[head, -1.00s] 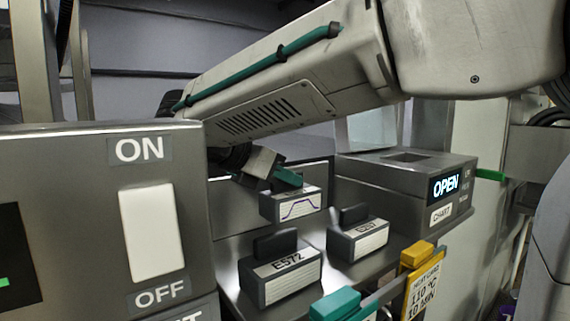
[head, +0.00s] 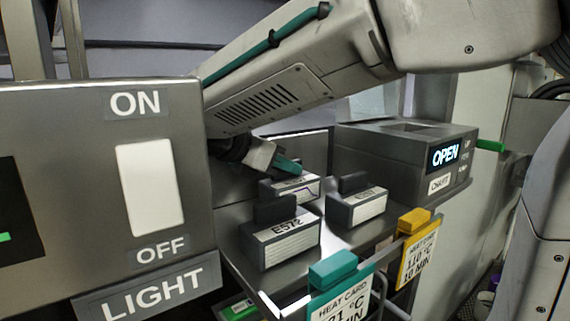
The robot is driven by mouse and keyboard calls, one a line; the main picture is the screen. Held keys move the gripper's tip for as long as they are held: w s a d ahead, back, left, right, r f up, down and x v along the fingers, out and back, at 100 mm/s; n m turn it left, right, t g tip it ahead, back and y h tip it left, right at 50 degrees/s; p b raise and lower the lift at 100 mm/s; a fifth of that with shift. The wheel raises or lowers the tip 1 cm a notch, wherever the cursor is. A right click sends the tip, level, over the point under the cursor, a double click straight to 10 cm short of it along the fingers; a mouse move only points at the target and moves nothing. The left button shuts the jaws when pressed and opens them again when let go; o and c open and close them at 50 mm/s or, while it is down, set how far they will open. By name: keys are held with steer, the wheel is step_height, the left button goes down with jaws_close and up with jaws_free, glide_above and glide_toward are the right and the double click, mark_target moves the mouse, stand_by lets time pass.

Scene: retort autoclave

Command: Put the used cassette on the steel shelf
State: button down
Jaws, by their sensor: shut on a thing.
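The used cassette (head: 301,190), dark with a pale label bearing a drawn curve, is at the back of the steel shelf (head: 332,238) in the head view. My gripper (head: 284,167), with teal fingertips, is shut on its top. The cassette's lower left is hidden behind another cassette, and I cannot tell whether it touches the shelf. A dark cassette marked E572 (head: 280,246) stands at the shelf's front left. Another labelled cassette (head: 357,209) stands to its right.
A grey recorder box (head: 388,150) with a lit OPEN display stands right of the shelf. Teal (head: 338,296) and yellow (head: 420,245) heat cards hang at the front edge. A large light-switch panel (head: 100,190) fills the left foreground. A narrow bare strip lies between the front cassettes.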

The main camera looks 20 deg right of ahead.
steer(key=shift+f, duration=0.55)
steer(key=c, duration=1.4)
jaws_free()
steer(key=shift+o, duration=0.2)
steer(key=shift+a, duration=0.1)
